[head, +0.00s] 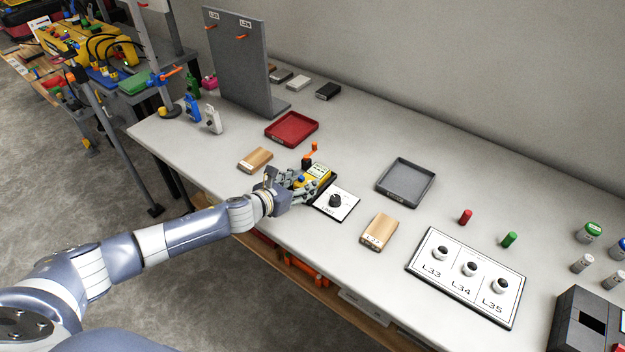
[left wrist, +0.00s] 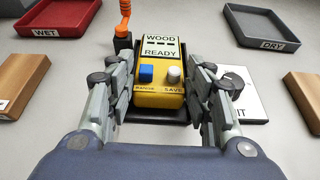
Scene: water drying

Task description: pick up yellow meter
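The yellow meter (left wrist: 160,75) sits in a dark holder (left wrist: 150,130) on the bench. It has a blue button, a white button and a label reading WOOD READY. In the head view the meter (head: 318,172) is partly hidden by my left gripper (head: 306,188). In the left wrist view my left gripper (left wrist: 161,88) has its fingers apart, one on each side of the meter. The fingers are very close to its sides; firm contact does not show. My right gripper is in neither view.
An orange probe (head: 310,152) stands just behind the meter. A white panel with a black knob (head: 336,201) lies right beside it. Wooden blocks (head: 255,160) (head: 379,232), a red WET tray (head: 292,128) and a grey DRY tray (head: 405,182) lie around.

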